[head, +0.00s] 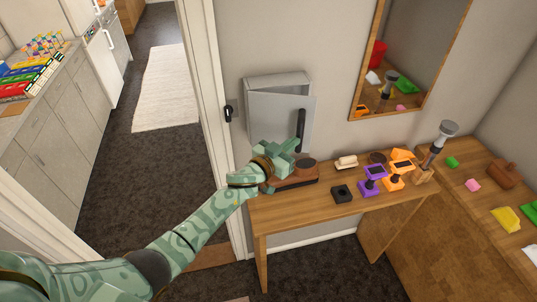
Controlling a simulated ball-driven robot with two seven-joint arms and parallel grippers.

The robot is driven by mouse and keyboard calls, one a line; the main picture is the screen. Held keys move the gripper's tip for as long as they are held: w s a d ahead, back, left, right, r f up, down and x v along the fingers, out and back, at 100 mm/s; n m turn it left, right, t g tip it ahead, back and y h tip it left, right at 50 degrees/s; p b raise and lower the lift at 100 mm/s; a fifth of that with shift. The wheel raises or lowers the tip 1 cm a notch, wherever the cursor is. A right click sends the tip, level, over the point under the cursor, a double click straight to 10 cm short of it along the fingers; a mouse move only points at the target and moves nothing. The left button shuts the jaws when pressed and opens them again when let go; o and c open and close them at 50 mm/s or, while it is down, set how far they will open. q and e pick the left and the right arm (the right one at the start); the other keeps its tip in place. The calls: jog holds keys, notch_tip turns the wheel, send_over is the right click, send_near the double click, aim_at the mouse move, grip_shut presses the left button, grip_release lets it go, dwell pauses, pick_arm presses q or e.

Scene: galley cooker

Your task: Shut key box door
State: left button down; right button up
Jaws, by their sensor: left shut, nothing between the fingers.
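The key box (276,80) is a grey metal cabinet on the wall above the wooden side table. Its grey door (285,118) carries a dark upright handle (300,126) near its right edge. The door looks swung partly out from the box; the exact gap is hard to tell. My left gripper (290,147) is shut and empty, just below the door's lower edge and handle. I cannot tell whether it touches the door. My right gripper is not in view.
The wooden table (300,212) stands below, holding a brown tray (296,181), a black box (341,194) and purple (370,181) and orange (398,170) devices. A mirror (408,60) hangs right. A doorway with a black handle (229,113) is left.

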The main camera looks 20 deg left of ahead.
aim_at(300, 132)
pick_arm(q)
jog(key=w, duration=0.1)
jog(key=w+d+b, duration=0.1)
jog(key=w, duration=0.1)
jog(key=shift+w+f+n+y, duration=0.2)
jog(key=shift+w+n+y, duration=0.05)
jog(key=shift+n+y, duration=0.05)
jog(key=shift+w+d+r+b, duration=0.1)
jog(key=shift+w+b, duration=0.5)
jog(key=shift+w, duration=0.65)
jog(key=shift+s, duration=0.15)
